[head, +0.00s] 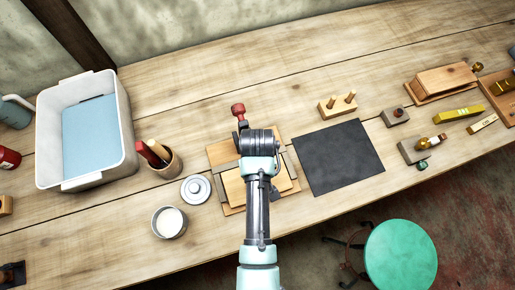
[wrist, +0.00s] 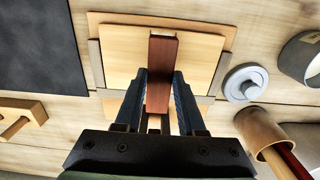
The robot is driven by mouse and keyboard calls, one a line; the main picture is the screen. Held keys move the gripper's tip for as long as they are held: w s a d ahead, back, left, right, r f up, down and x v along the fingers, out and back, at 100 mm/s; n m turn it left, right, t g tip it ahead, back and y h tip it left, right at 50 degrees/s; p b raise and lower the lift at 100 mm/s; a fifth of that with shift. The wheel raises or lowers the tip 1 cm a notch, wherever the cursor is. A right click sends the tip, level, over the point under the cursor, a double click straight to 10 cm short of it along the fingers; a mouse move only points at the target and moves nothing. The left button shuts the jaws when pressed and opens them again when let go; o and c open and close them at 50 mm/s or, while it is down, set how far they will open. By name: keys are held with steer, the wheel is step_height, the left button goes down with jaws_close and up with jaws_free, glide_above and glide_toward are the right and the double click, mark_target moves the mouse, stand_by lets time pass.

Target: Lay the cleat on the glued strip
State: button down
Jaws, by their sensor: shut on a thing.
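The cleat, a reddish-brown wooden bar (wrist: 163,58), sits between the two dark fingers of my gripper (wrist: 164,78) in the wrist view. My gripper is shut on it. The cleat appears over a pale wooden panel (wrist: 118,52) on a larger board, and I cannot tell whether it touches. The board (head: 221,151) also shows in the head view, with my arm covering its middle. The fingers and cleat cannot be made out there. I cannot make out the glued strip; the cleat and fingers cover the panel's middle.
A black mat (head: 338,157) lies right of the board. A two-peg block (head: 337,106) is behind. A white tub (head: 127,115) stands far left.

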stand_by(0.3)
steer(key=shift+f+b, duration=0.85)
steer(key=shift+f, duration=0.65)
steer(key=shift+f, duration=0.3)
steer(key=shift+c, duration=2.1)
jaws_free()
steer(key=shift+r, duration=0.1)
step_height(320, 180, up, 13)
steer(key=b, duration=0.1)
steer(key=shift+s, duration=0.1)
